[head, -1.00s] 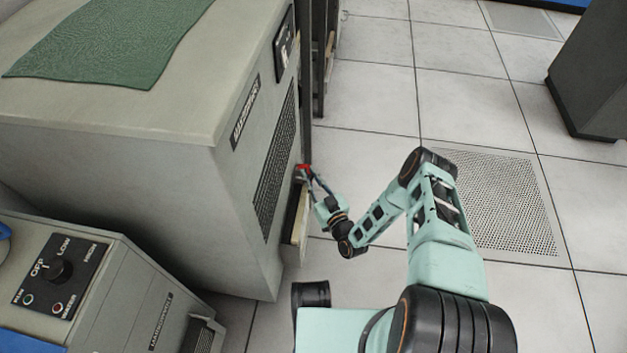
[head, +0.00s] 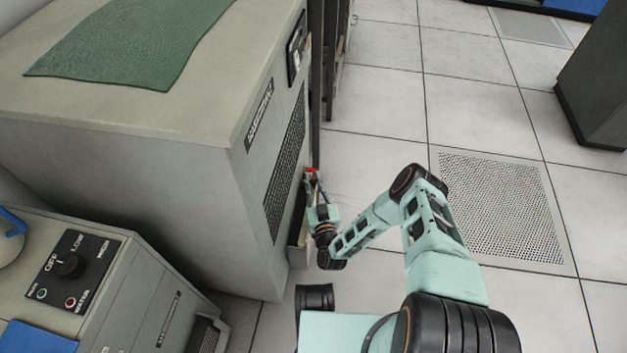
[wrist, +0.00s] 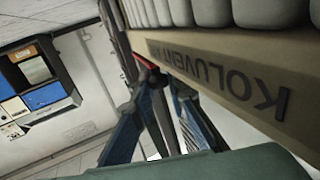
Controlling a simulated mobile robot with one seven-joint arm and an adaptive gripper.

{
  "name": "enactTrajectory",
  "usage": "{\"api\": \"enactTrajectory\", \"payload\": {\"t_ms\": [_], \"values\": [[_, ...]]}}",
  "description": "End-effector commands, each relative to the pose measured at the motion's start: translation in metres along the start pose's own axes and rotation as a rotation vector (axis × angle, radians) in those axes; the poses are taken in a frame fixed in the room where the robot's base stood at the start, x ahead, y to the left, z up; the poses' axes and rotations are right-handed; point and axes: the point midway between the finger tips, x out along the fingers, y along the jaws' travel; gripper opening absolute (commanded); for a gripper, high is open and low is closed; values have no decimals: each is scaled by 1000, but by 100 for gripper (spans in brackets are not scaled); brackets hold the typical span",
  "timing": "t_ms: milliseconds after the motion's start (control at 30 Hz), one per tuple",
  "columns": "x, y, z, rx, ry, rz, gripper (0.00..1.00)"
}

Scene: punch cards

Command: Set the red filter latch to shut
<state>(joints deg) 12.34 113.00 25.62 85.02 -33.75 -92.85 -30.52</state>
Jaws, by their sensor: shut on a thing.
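The red filter latch (head: 311,170) shows as a small red piece at the right side of the large beige machine (head: 150,160), just past its dark grille. My gripper (head: 312,178) is shut on it, with the fingers reaching up to it from below in the head view. In the wrist view a small part of the red latch (wrist: 146,62) shows at the tips of my gripper (wrist: 156,76). Much of the latch is hidden by the fingers, and I cannot tell its exact setting.
A beige panel with upside-down lettering (wrist: 225,75) runs close beside the fingers in the wrist view. A smaller console with a knob (head: 70,264) stands at the lower left. A green cloth (head: 130,40) lies on the machine. Tiled floor (head: 375,110) is open to the right.

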Motion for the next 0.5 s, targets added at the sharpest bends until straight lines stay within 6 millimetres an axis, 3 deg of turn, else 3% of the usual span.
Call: {"api": "enactTrajectory", "payload": {"t_ms": [33, 67, 200, 500], "values": [[-1, -2, 2, 1, -4, -3, 0], [-1, -2, 2, 1, -4, -3, 16], [-1, -2, 1, 1, -3, -3, 30], [0, -1, -1, 1, -1, -2, 30]]}}
